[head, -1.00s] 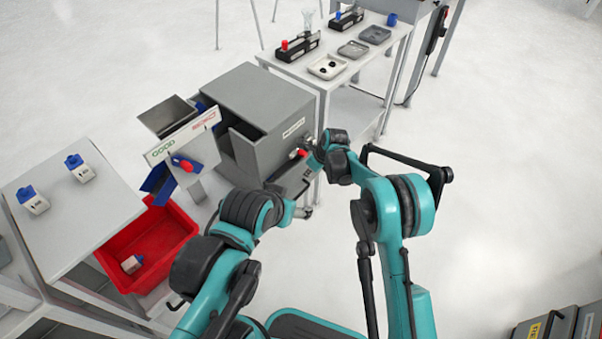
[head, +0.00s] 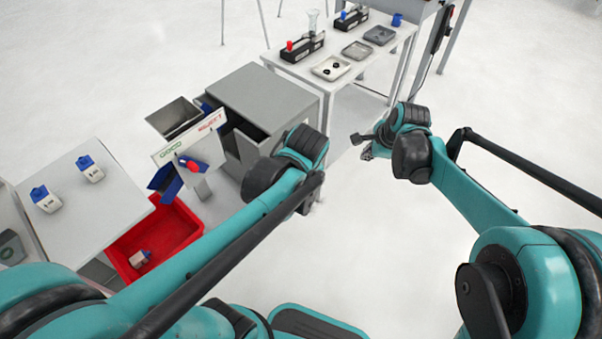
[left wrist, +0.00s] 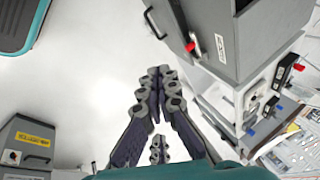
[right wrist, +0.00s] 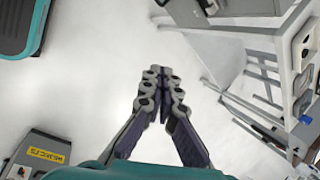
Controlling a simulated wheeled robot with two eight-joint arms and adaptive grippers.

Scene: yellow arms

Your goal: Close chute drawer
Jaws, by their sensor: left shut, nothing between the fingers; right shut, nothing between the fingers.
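The grey chute cabinet (head: 268,92) stands left of centre in the head view. A dark open gap shows beside its grey front part (head: 232,150), and my left arm covers much of that front. How far the drawer is out cannot be told. In the left wrist view, the labelled grey box (left wrist: 205,22) with a handle and red knob (left wrist: 190,46) lies beyond and right of my left gripper (left wrist: 160,72), which is shut and empty, apart from it. My right gripper (head: 366,150) is shut and empty, right of the cabinet over open floor; it also shows in the right wrist view (right wrist: 160,74).
A GOOD/REJECT sign (head: 190,138) stands left of the cabinet. A red bin (head: 160,232) and a table (head: 85,220) with blue-capped bottles are further left. A white table (head: 300,78) with trays stands behind. White floor (head: 420,270) is free at right.

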